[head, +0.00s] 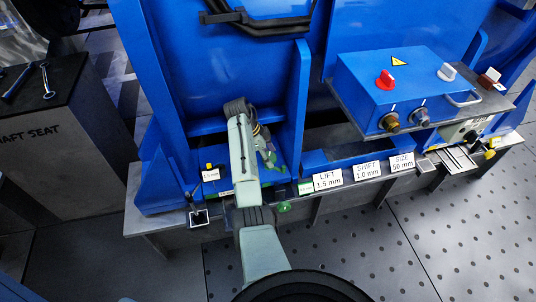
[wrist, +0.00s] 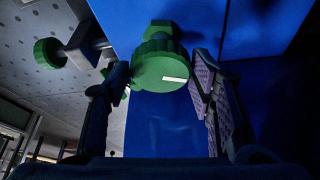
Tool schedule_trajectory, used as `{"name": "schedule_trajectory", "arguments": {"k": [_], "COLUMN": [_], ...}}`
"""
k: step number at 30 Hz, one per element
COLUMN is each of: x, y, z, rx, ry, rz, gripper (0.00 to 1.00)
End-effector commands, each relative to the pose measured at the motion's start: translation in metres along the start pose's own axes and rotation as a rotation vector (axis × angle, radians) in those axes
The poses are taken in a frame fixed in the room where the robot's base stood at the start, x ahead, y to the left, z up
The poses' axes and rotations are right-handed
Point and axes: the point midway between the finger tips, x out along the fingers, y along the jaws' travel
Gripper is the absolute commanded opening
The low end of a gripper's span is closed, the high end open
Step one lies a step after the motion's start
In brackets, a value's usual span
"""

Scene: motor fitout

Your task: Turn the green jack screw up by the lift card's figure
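In the wrist view, a round green knob, the jack screw's head (wrist: 158,72), with a white mark on its face, shows between the fingertips of my gripper (wrist: 158,80). The fingers are spread, one on each side near its rim. I cannot tell whether the pads touch it. A second green knob (wrist: 48,52) stands to the left on a grey fitting. In the head view, my gripper (head: 268,158) reaches down at the blue frame and partly hides the jack screw area. The lift card (head: 327,179) reads "LIFT 1.5 mm".
A shift card (head: 367,170) reads "1.0 mm" and a size card (head: 402,162) reads "50 mm". A blue control box (head: 400,80) with red and white knobs stands at the right. A dark bench (head: 45,110) with wrenches stands at the left. Blue uprights flank the arm.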

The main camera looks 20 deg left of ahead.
Motion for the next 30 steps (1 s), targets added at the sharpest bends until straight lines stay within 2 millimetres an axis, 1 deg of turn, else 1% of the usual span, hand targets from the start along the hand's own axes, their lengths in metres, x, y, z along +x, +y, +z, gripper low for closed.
{"name": "schedule_trajectory", "arguments": {"k": [1,6,17,20,23,30], "x": [-0.0003,-0.0011,-0.003,-0.0046,-0.0061,-0.004], "y": [-0.0002,-0.0004,-0.0001,0.0009,0.0022,0.0038], "z": [-0.0001,-0.0003,-0.0011,-0.0021,-0.0037,-0.0036], "rx": [0.0,0.0,-0.021,-0.083,-0.192,-0.521], "ry": [0.0,0.0,0.001,0.002,0.002,0.001], "rz": [0.0,-0.001,-0.01,-0.035,-0.08,-0.217], "gripper": [0.55,0.66,0.66,0.66,0.66,0.66]}}
